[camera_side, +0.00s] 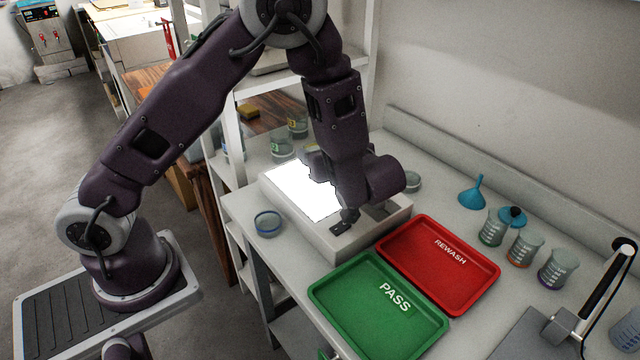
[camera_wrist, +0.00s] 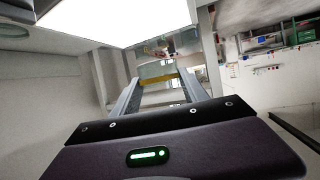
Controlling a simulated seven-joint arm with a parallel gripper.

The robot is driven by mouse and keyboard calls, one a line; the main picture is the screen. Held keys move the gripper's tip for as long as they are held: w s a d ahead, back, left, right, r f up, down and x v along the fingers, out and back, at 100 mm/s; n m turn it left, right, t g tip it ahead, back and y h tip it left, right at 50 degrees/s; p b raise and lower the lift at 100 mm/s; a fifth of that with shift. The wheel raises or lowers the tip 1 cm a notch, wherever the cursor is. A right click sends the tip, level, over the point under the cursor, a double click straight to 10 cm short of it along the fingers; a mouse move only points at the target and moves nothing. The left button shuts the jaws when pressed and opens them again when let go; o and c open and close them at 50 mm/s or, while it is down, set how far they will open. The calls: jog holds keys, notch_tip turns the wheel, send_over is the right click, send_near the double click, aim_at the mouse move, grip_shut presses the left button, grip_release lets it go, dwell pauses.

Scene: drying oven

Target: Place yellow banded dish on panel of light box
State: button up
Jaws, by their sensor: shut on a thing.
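The yellow banded dish (camera_wrist: 158,79) shows edge-on as a yellow strip between my fingertips in the wrist view. My gripper (camera_wrist: 158,86) is shut on it. The panel also shows at the top left of the wrist view (camera_wrist: 125,18). I cannot tell the dish's height over it.
A blue-rimmed dish (camera_side: 268,223) sits left of the light box. Another dish (camera_side: 412,182) is behind it. A green PASS tray (camera_side: 330,302) and red REWASH tray (camera_side: 476,303) lie in front. Beakers (camera_side: 523,246) and a blue funnel (camera_side: 473,195) stand right. Shelves with dishes (camera_side: 281,147) stand behind.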

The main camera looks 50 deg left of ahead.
aim_at(321, 193)
jog(key=shift+w+a+f, duration=0.45)
jog(key=shift+w+a, duration=0.25)
jog(key=shift+a, duration=0.1)
notch_tip(321, 193, down, 8)
jog(key=shift+f, duration=0.1)
jog(key=o, duration=1.3)
jog(key=shift+f, duration=0.1)
jog(key=shift+o, duration=0.2)
